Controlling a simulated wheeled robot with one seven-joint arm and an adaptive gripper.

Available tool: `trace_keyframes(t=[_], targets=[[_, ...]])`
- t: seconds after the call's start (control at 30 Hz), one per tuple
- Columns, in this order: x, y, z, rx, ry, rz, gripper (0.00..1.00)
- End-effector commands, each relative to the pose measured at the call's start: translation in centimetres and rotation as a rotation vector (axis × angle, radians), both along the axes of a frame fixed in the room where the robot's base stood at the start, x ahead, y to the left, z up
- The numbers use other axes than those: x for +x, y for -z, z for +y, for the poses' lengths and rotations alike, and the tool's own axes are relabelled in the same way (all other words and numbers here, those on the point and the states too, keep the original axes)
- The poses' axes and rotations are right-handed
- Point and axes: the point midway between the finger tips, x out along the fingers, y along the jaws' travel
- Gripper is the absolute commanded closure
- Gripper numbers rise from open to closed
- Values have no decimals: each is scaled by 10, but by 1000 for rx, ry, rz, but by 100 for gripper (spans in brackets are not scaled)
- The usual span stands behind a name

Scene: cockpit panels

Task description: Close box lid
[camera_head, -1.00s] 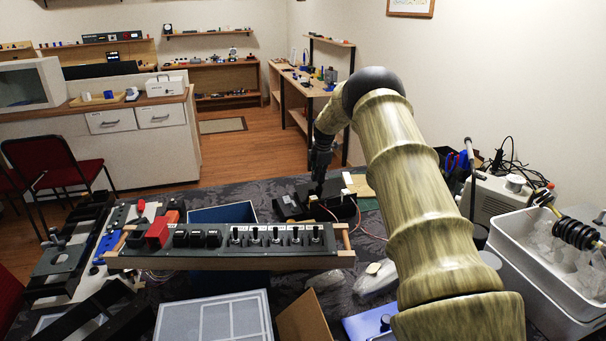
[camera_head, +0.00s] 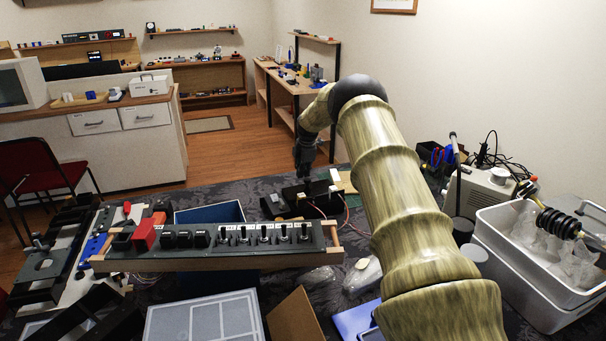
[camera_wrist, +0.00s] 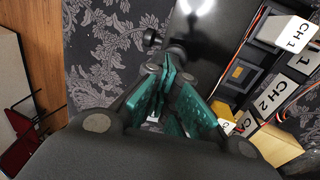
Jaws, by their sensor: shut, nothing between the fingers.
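A black box (camera_head: 292,205) sits on the patterned cloth at the back of the table in the head view. My gripper (camera_head: 304,172) points down just above and behind it. In the wrist view a glossy dark panel (camera_wrist: 203,38), which looks like part of the box, lies just beyond my fingertips, with a small black knob (camera_wrist: 151,38) at its left. My gripper's green-padded fingers (camera_wrist: 165,85) are together with nothing between them. The fingers hide part of the box edge; I cannot tell whether they touch it or how far the lid is open.
White connectors marked CH 1 (camera_wrist: 293,32) and CH 2 (camera_wrist: 264,101), with orange wires, lie right of the panel. A long switch panel (camera_head: 225,246) stands in front of the box. A blue bin (camera_head: 208,212) is to the left. Bare cloth (camera_wrist: 110,45) lies left of my fingers.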

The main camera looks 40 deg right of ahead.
Motion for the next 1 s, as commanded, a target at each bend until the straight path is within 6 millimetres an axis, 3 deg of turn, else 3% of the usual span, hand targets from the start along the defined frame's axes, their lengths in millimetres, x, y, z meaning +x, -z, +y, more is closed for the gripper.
trace_keyframes(t=[0.03,0.27,0.7,1.0], targets=[[1,-11,-1,0,0,-2,100],[1,-38,-2,0,1,-3,100],[1,-109,-2,0,1,-1,100],[0,-128,-2,1,1,1,100]])
